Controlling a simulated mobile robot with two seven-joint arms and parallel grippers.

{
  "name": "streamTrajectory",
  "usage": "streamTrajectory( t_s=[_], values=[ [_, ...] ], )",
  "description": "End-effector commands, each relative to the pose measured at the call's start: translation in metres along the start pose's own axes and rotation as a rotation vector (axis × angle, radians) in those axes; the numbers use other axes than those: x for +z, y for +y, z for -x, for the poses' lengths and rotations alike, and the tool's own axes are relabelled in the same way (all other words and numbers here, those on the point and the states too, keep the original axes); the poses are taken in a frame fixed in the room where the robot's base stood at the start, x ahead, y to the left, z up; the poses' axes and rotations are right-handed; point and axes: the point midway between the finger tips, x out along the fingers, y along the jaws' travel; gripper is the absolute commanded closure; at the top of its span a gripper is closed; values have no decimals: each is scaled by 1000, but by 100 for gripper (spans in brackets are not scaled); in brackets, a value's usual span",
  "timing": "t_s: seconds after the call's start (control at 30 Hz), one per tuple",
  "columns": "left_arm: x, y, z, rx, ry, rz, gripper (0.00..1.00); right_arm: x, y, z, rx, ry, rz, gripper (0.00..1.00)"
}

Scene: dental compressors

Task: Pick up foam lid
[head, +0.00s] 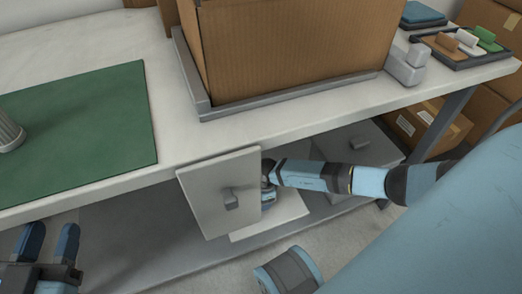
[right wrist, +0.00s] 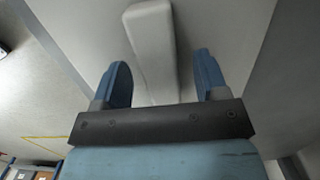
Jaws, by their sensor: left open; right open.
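A pale grey panel with a small block handle (head: 220,194) stands steeply just below the table's front edge; I cannot tell for certain that it is the foam lid. My right arm reaches under the table, and its hand is partly hidden behind this panel, above a white slab (head: 244,234). In the right wrist view my right gripper (right wrist: 162,78) is open, with a pale bar-like handle (right wrist: 152,40) between its fingers, on a light grey surface. Contact with the bar cannot be told. My left gripper (head: 50,243) is open and empty at the lower left.
The white table (head: 300,128) carries a large cardboard box (head: 290,50) in a grey tray, a green mat (head: 90,125) and a tool tray (head: 465,48). A lower shelf (head: 150,255) runs beneath. A grey lidded box (head: 340,150) with a handle stands under the table at right.

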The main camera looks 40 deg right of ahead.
Motion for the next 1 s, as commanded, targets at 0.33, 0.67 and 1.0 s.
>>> streamTrajectory(
  t_s=[0.33, 0.67, 1.0],
  values=[
    [0, 1, 0, 0, -5, 7, 57, 0, 0, 1, 0, -1, 0, 86],
    [-7, 1, -1, -1, -5, 23, 57, 2, -1, 12, -2, -1, 1, 86],
    [-4, 19, 9, 9, -132, 239, 57, 9, -1, 78, -3, -1, 2, 86]
  ],
)
